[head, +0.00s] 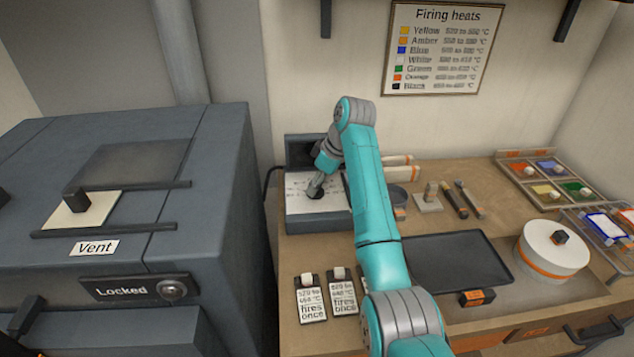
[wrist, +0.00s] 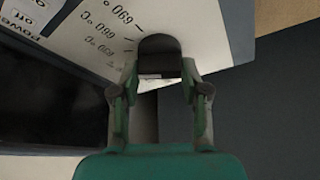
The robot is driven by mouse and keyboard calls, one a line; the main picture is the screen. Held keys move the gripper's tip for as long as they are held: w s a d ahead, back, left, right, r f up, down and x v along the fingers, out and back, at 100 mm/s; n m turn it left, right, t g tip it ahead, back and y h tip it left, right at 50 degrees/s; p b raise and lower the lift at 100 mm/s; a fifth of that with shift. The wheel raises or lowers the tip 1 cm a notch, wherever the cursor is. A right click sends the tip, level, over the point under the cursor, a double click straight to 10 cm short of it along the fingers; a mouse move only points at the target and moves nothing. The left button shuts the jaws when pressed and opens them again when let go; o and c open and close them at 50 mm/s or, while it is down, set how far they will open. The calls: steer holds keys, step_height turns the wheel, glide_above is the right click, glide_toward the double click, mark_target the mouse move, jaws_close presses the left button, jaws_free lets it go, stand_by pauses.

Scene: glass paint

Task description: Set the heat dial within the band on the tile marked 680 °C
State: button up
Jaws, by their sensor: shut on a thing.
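The heat dial (wrist: 160,45) is a dark round knob on a white panel (wrist: 100,40) with several temperature marks. In the wrist view the marks are upside down and small, and I cannot read them surely. My gripper (wrist: 160,82) is shut on the dial, a finger at each side. In the head view my gripper (head: 316,188) reaches down onto the grey control box (head: 318,222) at the back left of the bench. The dial's pointer and the band cannot be made out. No tile marked 680 °C is clearly readable.
A grey kiln (head: 130,220) labelled Vent and Locked stands left. A Firing heats chart (head: 435,45) hangs behind.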

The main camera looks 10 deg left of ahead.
steer(key=shift+s+m+t+h, duration=0.1)
steer(key=shift+m+t+h, duration=0.3)
steer(key=shift+m, duration=1)
steer(key=shift+m+t+h, duration=0.1)
steer(key=shift+m+t, duration=0.5)
steer(key=shift+m, duration=0.8)
steer(key=o, duration=1.1)
steer(key=shift+o, duration=0.2)
steer(key=shift+r, duration=0.1)
steer(key=v, duration=0.7)
